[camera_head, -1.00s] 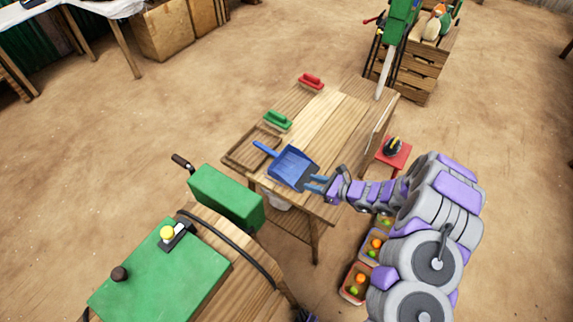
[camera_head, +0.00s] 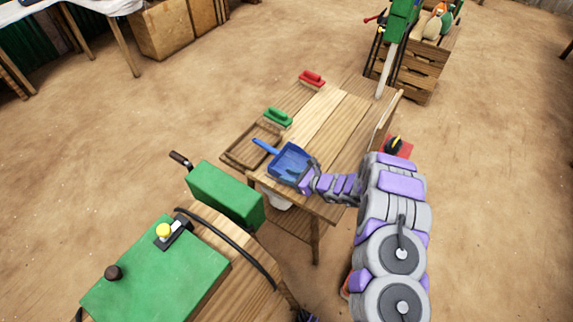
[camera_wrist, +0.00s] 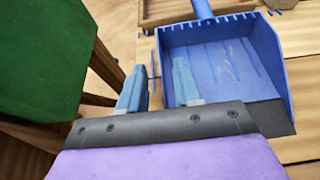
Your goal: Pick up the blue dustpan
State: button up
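The blue dustpan (camera_head: 289,161) lies on the wooden table (camera_head: 330,130), its handle pointing to the upper left in the head view. My gripper (camera_head: 308,180) is at the pan's right side, and its fingers are mostly hidden there. In the wrist view the pan (camera_wrist: 228,62) shows its ribbed floor and handle. My gripper (camera_wrist: 158,75) has its two blue fingers apart. The right finger overlaps the pan's floor and the left one is outside its left wall, so the wall lies between them. I cannot tell whether either finger touches it.
A wooden tray (camera_head: 233,157), a green-handled tool (camera_head: 278,117) and a red-handled one (camera_head: 312,78) are along the table's left side. The table's middle is clear.

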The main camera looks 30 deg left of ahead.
jog(key=shift+f, duration=0.3)
jog(key=b+x, duration=0.1)
jog(key=x, duration=0.4)
jog(key=shift+f, duration=0.25)
jog(key=shift+d+r, duration=0.25)
jog(key=shift+d, duration=0.4)
jog(key=c, duration=0.4)
jog(key=shift+c, duration=1)
jog(key=shift+s+a+f, duration=0.1)
jog(key=shift+a+f, duration=0.05)
jog(key=shift+a, duration=0.2)
grip_shut()
